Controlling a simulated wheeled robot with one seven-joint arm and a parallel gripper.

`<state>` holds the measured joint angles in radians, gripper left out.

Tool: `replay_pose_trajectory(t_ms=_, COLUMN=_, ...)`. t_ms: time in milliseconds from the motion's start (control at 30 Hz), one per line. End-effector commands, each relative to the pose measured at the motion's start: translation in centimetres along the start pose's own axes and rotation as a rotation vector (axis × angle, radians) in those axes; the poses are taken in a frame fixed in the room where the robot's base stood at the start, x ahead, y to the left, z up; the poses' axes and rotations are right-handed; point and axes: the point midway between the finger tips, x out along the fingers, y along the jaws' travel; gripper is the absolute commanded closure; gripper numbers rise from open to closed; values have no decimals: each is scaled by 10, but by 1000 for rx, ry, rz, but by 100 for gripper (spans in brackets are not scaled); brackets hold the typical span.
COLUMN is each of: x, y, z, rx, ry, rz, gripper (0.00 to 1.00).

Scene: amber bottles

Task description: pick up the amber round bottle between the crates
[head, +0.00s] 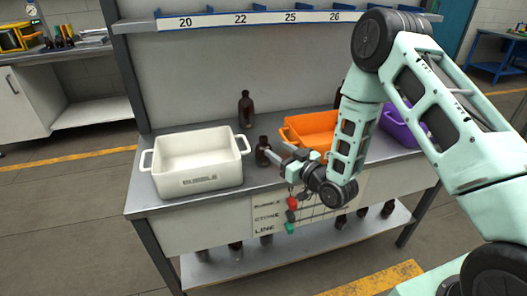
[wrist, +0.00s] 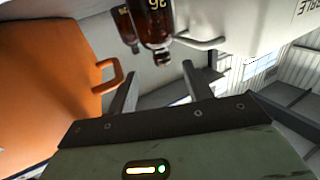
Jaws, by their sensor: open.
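An amber round bottle (head: 262,151) stands on the bench between the white crate (head: 198,188) and the orange crate (head: 293,135). My gripper (head: 273,154) is open, close to this bottle on its right in the head view, and partly overlaps it. In the wrist view the open fingers (wrist: 160,82) point toward a brown bottle (wrist: 153,22) with a yellow number on it, which appears upside down. Its neck shows just beyond the fingertips, and I see no contact. A second dark bottle (head: 246,109) stands farther back; a second one also shows in the wrist view (wrist: 122,27).
The orange crate's handle (wrist: 111,75) is close to one finger in the wrist view. A purple crate (head: 409,128) stands at the right, partly behind my arm. A numbered shelf (head: 265,18) runs above the bench. Several bottles stand on the lower shelf (head: 257,262).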

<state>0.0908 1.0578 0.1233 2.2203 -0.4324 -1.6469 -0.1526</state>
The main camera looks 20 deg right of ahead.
Motion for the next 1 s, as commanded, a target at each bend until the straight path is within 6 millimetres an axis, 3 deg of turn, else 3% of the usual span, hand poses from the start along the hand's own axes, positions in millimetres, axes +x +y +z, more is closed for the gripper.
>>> replay_pose_trajectory(t_ms=400, x=49, y=-2, z=3, rx=-1, ry=1, rz=0, gripper=50)
replay_pose_trajectory(t_ms=700, x=53, y=-2, z=5, rx=0, ry=0, rz=0, gripper=50)
replay_pose_trajectory(t_ms=900, x=53, y=-2, z=4, rx=-1, ry=0, rz=0, gripper=100)
replay_pose_trajectory(t_ms=1000, x=53, y=-2, z=4, rx=-1, ry=1, rz=0, gripper=100)
